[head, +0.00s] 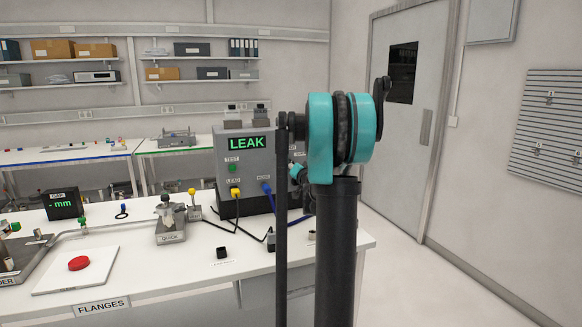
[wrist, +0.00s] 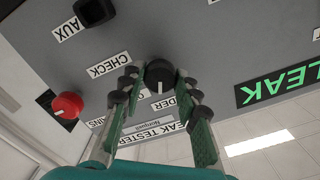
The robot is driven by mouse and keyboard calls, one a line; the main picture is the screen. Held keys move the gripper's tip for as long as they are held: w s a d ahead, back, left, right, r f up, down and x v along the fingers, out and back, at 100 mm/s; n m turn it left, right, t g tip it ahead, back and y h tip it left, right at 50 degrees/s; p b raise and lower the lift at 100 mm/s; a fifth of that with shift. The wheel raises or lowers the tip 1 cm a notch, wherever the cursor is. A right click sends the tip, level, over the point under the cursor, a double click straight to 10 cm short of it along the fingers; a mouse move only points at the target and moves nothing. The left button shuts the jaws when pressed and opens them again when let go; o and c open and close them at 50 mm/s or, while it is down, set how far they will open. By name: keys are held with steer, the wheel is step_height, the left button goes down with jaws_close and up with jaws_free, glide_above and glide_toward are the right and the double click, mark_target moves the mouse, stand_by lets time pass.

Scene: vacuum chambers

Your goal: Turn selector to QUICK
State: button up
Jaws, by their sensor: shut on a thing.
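The grey leak tester (head: 222,170) stands on the white bench in the head view, its green display (head: 249,144) reading LEAK. In the wrist view its panel is turned around, with a black selector knob (wrist: 160,70) bearing a white pointer mark. My gripper (wrist: 160,86) has its two green-padded fingers closed on either side of this knob. Labels reading CHECK (wrist: 109,65) and a partly hidden one ending in DER (wrist: 188,105) lie near it. No QUICK label is readable on the panel. My arm hides the tester's right side in the head view.
A red knob (wrist: 67,105) and a black AUX part (wrist: 95,11) share the panel. Yellow and blue plugs with cables leave the tester's front.

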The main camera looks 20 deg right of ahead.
steer(key=shift+m, duration=3.6)
steer(key=o, duration=1.2)
steer(key=shift+c, duration=0.2)
steer(key=s, duration=1.2)
steer(key=shift+f, duration=0.1)
